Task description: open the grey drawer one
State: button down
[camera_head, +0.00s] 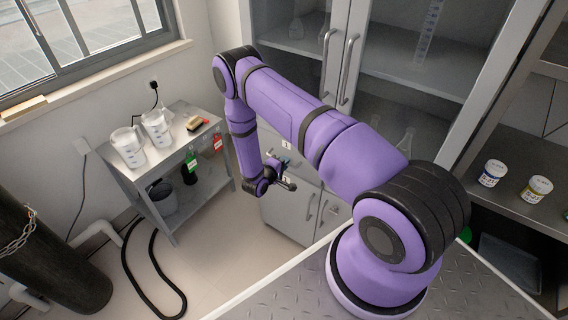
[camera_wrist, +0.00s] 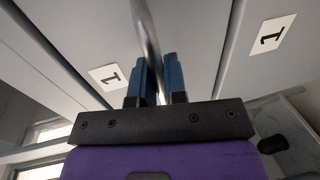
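The grey drawer front marked 1 (camera_wrist: 108,77) fills the middle of the wrist view. Its metal bar handle (camera_wrist: 147,35) runs down between the blue fingers of my gripper (camera_wrist: 158,80). The fingers are close together, one on each side of the bar, and seem shut on it. In the head view my gripper (camera_head: 284,174) is at the front of the grey cabinet, below the glass doors. My purple arm hides much of the drawer there. Whether the drawer stands out from the cabinet cannot be told.
Lower cabinet doors (camera_head: 290,207) with bar handles are below my gripper. A metal side table (camera_head: 165,175) with beakers stands to the left. Floor (camera_head: 222,250) in front is clear.

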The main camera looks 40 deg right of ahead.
jog(key=f+v, duration=0.3)
jog(key=v, duration=1.1)
jog(key=a+f+v, duration=0.1)
jog(key=f+v, duration=0.2)
jog(key=v, duration=1.1)
jog(key=shift+s+a, duration=0.2)
jog(key=shift+a, duration=0.1)
jog(key=c, duration=1.2)
grip_release()
jog(key=v, duration=1.1)
jog(key=shift+w+r, duration=0.1)
